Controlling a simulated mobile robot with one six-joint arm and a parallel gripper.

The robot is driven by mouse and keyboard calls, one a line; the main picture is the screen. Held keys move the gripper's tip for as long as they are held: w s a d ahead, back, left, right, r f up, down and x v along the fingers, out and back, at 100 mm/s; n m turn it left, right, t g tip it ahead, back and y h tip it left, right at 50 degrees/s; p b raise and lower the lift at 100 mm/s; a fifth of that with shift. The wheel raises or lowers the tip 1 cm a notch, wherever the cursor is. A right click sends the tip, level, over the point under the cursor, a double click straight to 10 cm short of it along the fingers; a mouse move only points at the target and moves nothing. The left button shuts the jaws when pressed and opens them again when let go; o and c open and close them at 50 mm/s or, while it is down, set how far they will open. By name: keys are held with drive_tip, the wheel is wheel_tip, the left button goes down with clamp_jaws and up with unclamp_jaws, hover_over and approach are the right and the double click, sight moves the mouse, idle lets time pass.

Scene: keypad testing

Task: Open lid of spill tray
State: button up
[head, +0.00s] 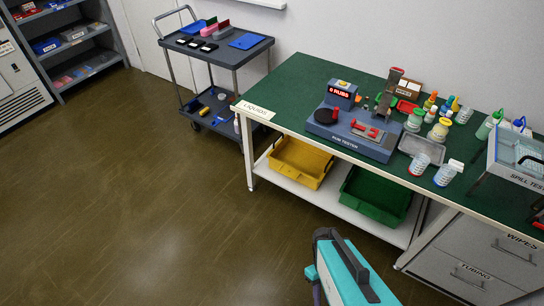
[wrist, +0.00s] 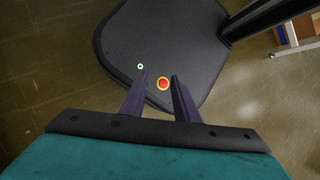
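The spill tester (head: 525,182) is a grey box labelled "SPILL TEST", cut off by the right edge of the head view. It stands on the right end of the green bench. Its clear top (head: 507,150) has a dark bar or handle on it; it looks lowered over the box, but the cut-off view leaves this unsure. My gripper (wrist: 160,77) is open, with two dark fingers apart and nothing between them. It points down over my own base, away from the bench. The wrist view does not show the tester.
The green bench (head: 300,84) carries a rub tester (head: 352,133), several bottles, two cups and a metal tray (head: 421,149). Yellow (head: 300,163) and green (head: 375,196) bins sit on its shelf. A cart (head: 213,45) stands at the back. The floor (head: 130,190) at left is clear.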

drive_tip(key=shift+w+a+f+m+t+y, duration=0.1)
drive_tip(key=shift+w+a+f+m+t, duration=0.15)
drive_tip(key=shift+m, duration=0.8)
drive_tip(key=shift+w+a+f+m+t+y, duration=0.15)
drive_tip(key=shift+w+m, duration=0.15)
drive_tip(key=shift+m, duration=0.7)
drive_tip(key=shift+w+a+f+m+t+y, duration=0.1)
drive_tip(key=shift+w+a+m, duration=0.15)
drive_tip(key=shift+m, duration=0.8)
drive_tip(key=shift+r, duration=0.1)
